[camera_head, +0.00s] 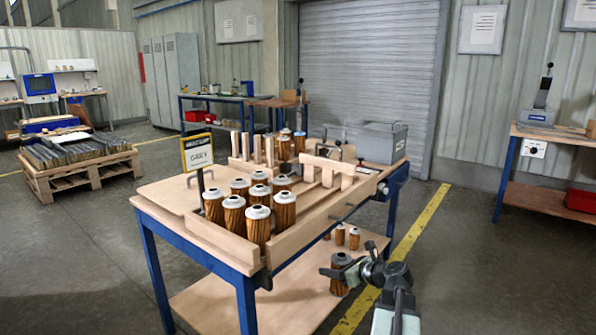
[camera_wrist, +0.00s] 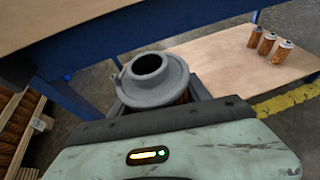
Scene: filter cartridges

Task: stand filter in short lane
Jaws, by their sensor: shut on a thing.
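My gripper (camera_head: 345,271) is shut on a filter (camera_head: 339,288) with a grey cap and brown pleats. It holds the filter roughly upright beside the table's right side, lower than the tabletop. In the wrist view the filter's grey cap (camera_wrist: 148,68) with its round hole shows between the jaws; most of its body is hidden. Several similar filters (camera_head: 258,222) stand in rows between wooden rails at the table's near end. More filters (camera_head: 284,148) stand at the far end. Wooden rails (camera_head: 325,215) divide the table (camera_head: 160,192) into lanes; I cannot tell which lane is the short one.
A sign reading GREY (camera_head: 198,152) stands at the table's left. A wooden bridge piece (camera_head: 328,165) spans the rails. A grey box (camera_head: 381,142) sits at the far right corner. Small filters (camera_head: 354,239) stand on the lower shelf (camera_head: 200,300), also in the wrist view (camera_wrist: 268,44).

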